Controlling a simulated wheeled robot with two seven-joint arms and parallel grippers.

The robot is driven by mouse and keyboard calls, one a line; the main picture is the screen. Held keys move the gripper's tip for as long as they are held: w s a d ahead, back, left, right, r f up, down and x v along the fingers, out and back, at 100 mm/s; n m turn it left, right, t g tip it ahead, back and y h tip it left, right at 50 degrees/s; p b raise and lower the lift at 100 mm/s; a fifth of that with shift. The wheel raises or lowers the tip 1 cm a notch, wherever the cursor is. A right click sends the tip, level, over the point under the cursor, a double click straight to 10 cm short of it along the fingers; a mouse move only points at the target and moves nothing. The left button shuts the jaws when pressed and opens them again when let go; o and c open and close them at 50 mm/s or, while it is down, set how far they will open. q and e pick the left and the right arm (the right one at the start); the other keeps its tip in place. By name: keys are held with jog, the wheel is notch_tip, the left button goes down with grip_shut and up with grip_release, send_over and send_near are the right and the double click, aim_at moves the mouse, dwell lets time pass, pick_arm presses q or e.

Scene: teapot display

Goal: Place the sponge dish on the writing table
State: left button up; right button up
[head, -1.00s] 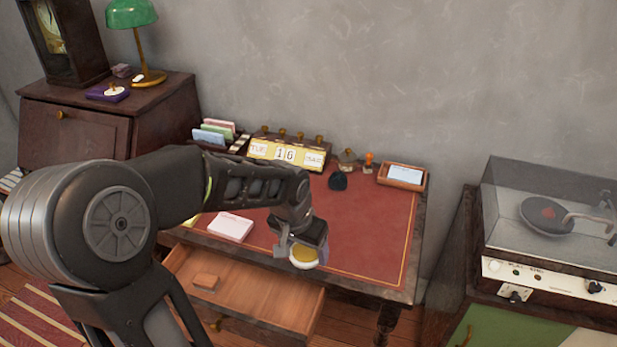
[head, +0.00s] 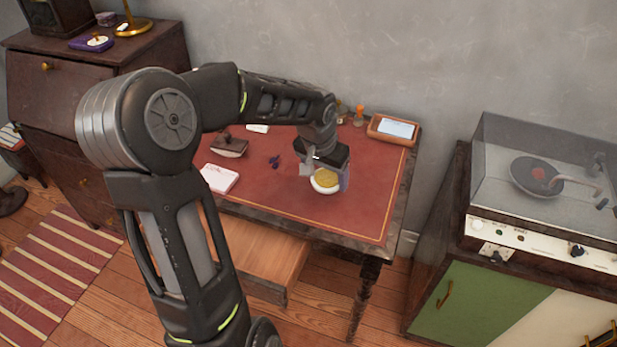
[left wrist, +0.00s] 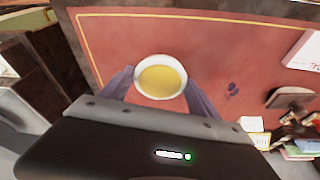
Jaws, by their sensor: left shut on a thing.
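The sponge dish (head: 325,182) is a small white round bowl with a yellow sponge in it. My left gripper (head: 325,172) is shut on it, over the red top of the writing table (head: 270,205). In the left wrist view the dish (left wrist: 161,77) sits between the two fingers of the gripper (left wrist: 160,88), with the red table top (left wrist: 215,50) behind it. I cannot tell whether the dish touches the table top. My right gripper is not in view.
A white note pad (head: 220,178) and a rocker blotter (head: 229,145) lie left of the dish. A wooden tray (head: 391,129) stands at the back right corner. An open drawer (head: 262,258) juts out in front. The red top around the dish is clear.

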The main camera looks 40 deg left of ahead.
aim_at(325, 180)
pick_arm(q)
jog(key=shift+f, duration=1.65)
jog(key=shift+f, duration=1.85)
jog(key=shift+f, duration=0.1)
jog(key=o, duration=1.6)
jog(key=shift+b, duration=0.3)
jog(key=p+v, duration=0.1)
jog(key=v, duration=1.1)
